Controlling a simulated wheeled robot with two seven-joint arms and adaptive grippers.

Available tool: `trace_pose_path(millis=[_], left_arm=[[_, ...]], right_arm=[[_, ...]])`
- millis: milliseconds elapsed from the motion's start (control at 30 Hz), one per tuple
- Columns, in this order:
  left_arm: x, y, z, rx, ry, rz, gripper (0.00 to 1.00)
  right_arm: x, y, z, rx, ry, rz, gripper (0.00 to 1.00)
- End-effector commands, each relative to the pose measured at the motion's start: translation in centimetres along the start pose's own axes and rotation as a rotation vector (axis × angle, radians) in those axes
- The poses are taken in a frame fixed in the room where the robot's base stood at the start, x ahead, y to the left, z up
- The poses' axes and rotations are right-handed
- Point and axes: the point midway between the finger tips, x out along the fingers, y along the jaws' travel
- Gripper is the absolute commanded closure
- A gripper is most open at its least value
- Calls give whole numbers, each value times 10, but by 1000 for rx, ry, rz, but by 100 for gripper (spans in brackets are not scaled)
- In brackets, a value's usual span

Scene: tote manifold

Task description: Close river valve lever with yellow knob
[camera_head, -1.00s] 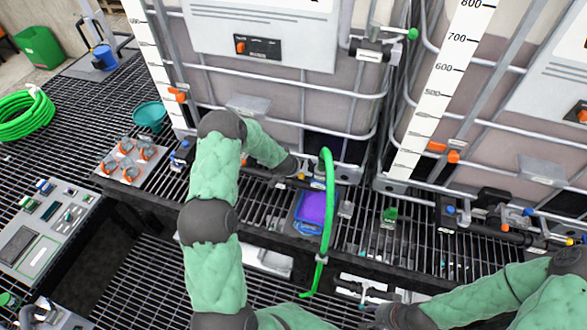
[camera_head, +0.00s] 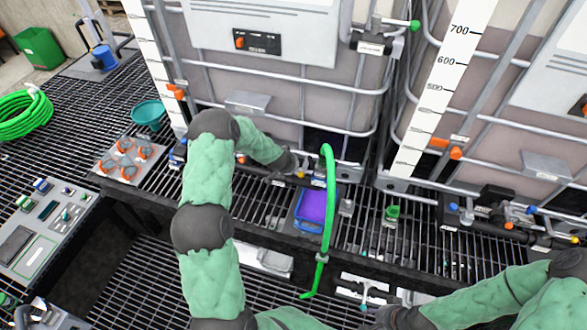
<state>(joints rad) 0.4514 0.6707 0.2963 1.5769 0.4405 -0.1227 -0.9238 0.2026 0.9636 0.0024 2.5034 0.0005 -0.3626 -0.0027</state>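A small yellow knob (camera_head: 300,174) shows low on the pipework in front of the left tote, close to my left gripper. Another yellow knob (camera_head: 575,240) sits at the right end of the valve pipework before the right tote. Which one belongs to the river valve, I cannot read. My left gripper (camera_head: 299,163) is dark and small at the end of the green-sleeved arm, by the left pipework; its fingers are not clear and contact cannot be told. My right gripper (camera_head: 378,318) is at the bottom edge, partly cut off, near white pipe fittings (camera_head: 365,286); its fingers are unclear.
A bright green hose (camera_head: 328,205) hangs beside the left gripper. A blue tray with a purple item (camera_head: 313,207) and a green fitting (camera_head: 392,212) sit on the grating. Totes with metal cage bars (camera_head: 290,68) stand behind. A tray of orange-rimmed cups (camera_head: 126,162) is at left.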

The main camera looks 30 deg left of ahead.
Motion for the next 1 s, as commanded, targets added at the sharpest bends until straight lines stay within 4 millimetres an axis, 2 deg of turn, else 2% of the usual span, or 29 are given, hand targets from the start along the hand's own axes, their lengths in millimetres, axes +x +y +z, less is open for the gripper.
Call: trace_pose_path(millis=[467, 1000], left_arm=[[2, 1, 9, 106, 0, 73, 100], [-2, 1, 16, 225, -2, 150, 100]], right_arm=[[61, 22, -2, 0, 0, 0, 60], [147, 52, -6, 0, 0, 0, 60]])
